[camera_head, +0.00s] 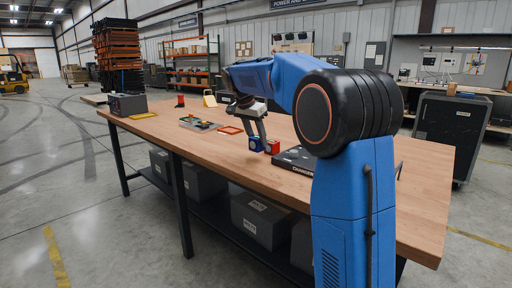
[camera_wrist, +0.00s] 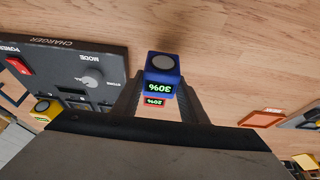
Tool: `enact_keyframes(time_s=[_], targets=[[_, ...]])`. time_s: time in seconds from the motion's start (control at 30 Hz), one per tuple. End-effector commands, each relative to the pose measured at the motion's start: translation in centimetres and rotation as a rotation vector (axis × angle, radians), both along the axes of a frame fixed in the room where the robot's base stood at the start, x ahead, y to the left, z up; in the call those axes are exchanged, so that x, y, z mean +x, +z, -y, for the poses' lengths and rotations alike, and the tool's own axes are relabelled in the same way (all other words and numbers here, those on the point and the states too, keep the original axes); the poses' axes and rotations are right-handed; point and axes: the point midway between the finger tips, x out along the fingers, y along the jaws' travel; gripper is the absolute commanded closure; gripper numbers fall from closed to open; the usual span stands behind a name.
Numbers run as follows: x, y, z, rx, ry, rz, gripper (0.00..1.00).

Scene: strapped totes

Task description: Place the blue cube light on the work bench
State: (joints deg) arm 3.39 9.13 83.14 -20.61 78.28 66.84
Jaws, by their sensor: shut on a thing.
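The blue cube light (camera_wrist: 163,68) is between my gripper's (camera_wrist: 160,88) fingertips in the wrist view, with a round grey spot on top and a display reading 30%. My gripper is shut on it. It also shows in the head view (camera_head: 255,144), at the end of my arm, low over the work bench (camera_head: 190,140); I cannot tell whether it touches the wood. A red cube (camera_head: 272,147) is close on its right. In the wrist view a red piece with a 20% display (camera_wrist: 154,102) is partly hidden behind the blue cube.
A black charger (camera_wrist: 65,70) with a red switch and a knob lies beside the cubes, with a yellow cube (camera_wrist: 44,110) near it. An orange tray (camera_head: 230,130) lies further left on the bench. A grey box (camera_head: 128,104) stands at the far end. The bench's near left stretch is bare.

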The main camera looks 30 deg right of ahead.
Motion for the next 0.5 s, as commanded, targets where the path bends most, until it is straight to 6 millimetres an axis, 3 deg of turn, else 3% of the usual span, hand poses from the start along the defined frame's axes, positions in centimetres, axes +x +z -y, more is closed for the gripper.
enact_keyframes(time_s=[0.27,0.5], targets=[[-0.1,-3.4,0.0,0.000,0.001,-0.001,0.90],[0.0,-3.7,0.0,0.000,0.000,0.000,0.90]])
